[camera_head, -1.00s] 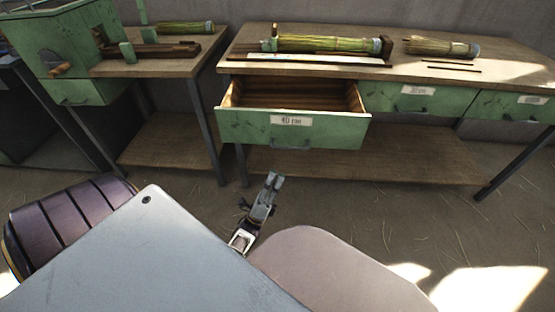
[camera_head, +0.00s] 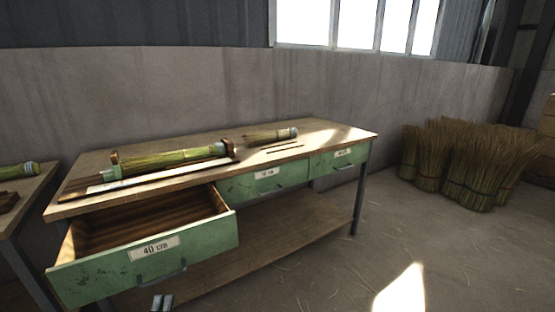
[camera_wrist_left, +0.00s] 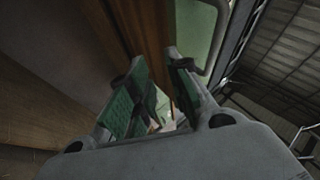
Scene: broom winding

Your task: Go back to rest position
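My left gripper (camera_head: 162,302) shows only by its fingertips at the bottom edge of the head view, just below the front of the open drawer. In the left wrist view its two green-padded fingers (camera_wrist_left: 154,75) stand apart with nothing held between them. The green drawer (camera_head: 205,243) labelled "40 cm" is pulled out from the workbench and looks empty. My right gripper is not in view.
The workbench (camera_head: 330,143) carries a bound straw bundle (camera_head: 170,158) in a wooden holder and a loose bundle (camera_head: 270,136). Two other drawers are shut. Straw sheaves (camera_head: 465,165) stand at the right. The floor (camera_head: 345,262) right of the bench is mostly clear.

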